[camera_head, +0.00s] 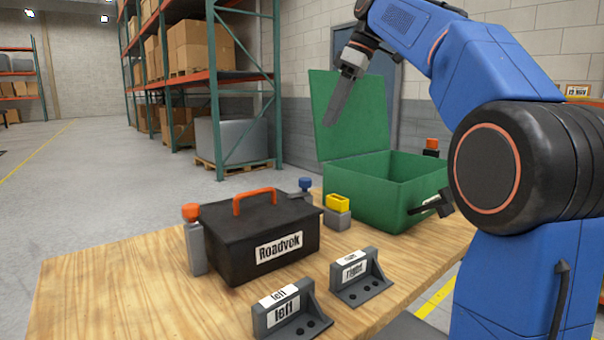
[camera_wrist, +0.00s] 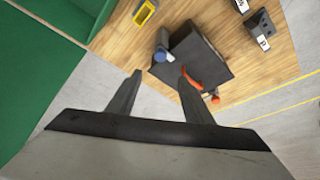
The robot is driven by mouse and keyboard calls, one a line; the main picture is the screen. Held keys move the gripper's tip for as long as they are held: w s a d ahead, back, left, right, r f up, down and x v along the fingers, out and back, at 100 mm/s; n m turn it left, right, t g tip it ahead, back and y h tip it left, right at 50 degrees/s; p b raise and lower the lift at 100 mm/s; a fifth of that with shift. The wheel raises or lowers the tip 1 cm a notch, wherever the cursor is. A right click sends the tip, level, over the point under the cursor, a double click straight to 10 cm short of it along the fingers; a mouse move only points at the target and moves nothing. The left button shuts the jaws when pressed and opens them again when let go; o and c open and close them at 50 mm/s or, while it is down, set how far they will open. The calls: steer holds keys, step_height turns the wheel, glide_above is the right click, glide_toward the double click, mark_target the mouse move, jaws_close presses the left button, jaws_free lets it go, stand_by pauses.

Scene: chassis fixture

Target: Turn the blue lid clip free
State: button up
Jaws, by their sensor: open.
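The blue lid clip (camera_head: 305,184) is a small blue knob at the back right corner of the black box (camera_head: 243,258) labelled "Roadvok". Its lower part is hidden behind the box in the head view. In the wrist view the blue clip (camera_wrist: 160,56) sits on a grey post beside the black box (camera_wrist: 215,55). My gripper (camera_head: 331,122) is open and empty, high above the table, in front of the raised green lid. In the wrist view the blue clip appears between and just beyond the tips of my gripper (camera_wrist: 160,72), apart from both.
An orange handle (camera_head: 255,196) tops the black box, with an orange-topped grey post (camera_head: 193,235) at its left. A yellow-topped grey block (camera_head: 338,211) stands between it and the open green box (camera_head: 385,197). Brackets marked "left" (camera_head: 285,312) and "right" (camera_head: 357,278) stand in front.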

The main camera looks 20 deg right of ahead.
mark_target(305, 178)
steer(key=x, duration=1.7)
steer(key=shift+s+f, duration=0.1)
steer(key=shift+f, duration=0.05)
steer(key=c, duration=1.1)
steer(key=shift+o, duration=0.2)
